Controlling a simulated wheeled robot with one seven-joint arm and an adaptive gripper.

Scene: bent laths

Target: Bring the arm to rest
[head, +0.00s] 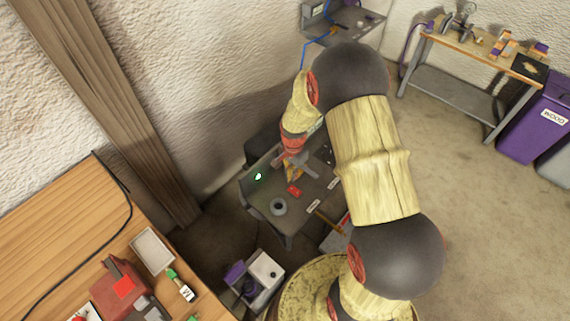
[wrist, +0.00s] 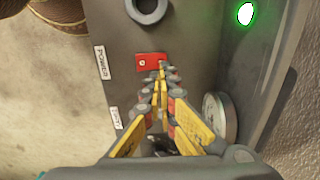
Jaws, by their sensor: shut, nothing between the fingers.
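My arm reaches from the lower right of the head view up and over to a grey bench. My gripper (head: 292,176) points down above this bench and is small there. In the wrist view its yellow fingers (wrist: 160,78) meet at the tips, shut with nothing between them. The tips appear beside a red switch plate (wrist: 147,62) on the grey panel; I cannot tell whether they touch it. The red plate also shows in the head view (head: 294,190). A label reading POWER (wrist: 101,65) lies left of it.
The grey bench (head: 262,195) bears a green light (head: 258,176) and a round grey ring (head: 278,207). A round dial (wrist: 219,118) is close to the fingers' right. A wooden table (head: 60,235) with boxes is lower left. A workbench (head: 480,55) and purple bin (head: 530,125) stand right; floor between is clear.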

